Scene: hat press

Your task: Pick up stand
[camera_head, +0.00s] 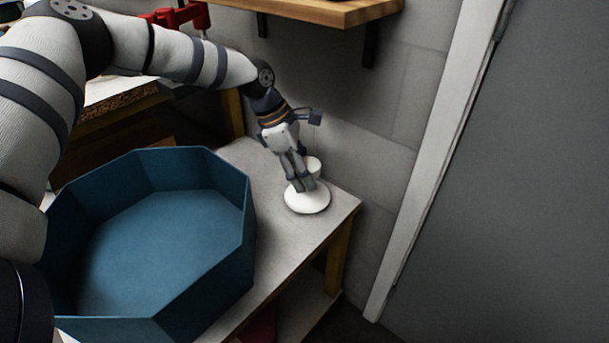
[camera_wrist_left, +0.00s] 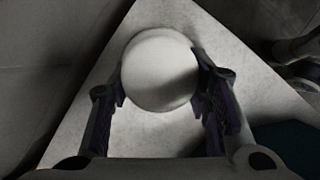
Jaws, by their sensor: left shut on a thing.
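The stand is white, with a round, wide base (camera_head: 307,202) and a smaller upper part behind the fingers. It stands upright near the far right corner of the table. My left gripper (camera_head: 305,178) reaches down to it from above and is shut on its upper part. In the left wrist view the stand (camera_wrist_left: 160,72) shows as a white round shape between the two fingers of my left gripper (camera_wrist_left: 162,88). The fingers hide part of the stand in the head view. My right gripper is not in view.
A large blue octagonal tray (camera_head: 250,210) stands on the grey table (camera_head: 335,207), left of the stand. A grey wall (camera_head: 395,110) rises close behind it, with a wooden shelf (camera_head: 310,10) above. A red object (camera_head: 178,17) shows at the top left. Bare table lies in front of the stand.

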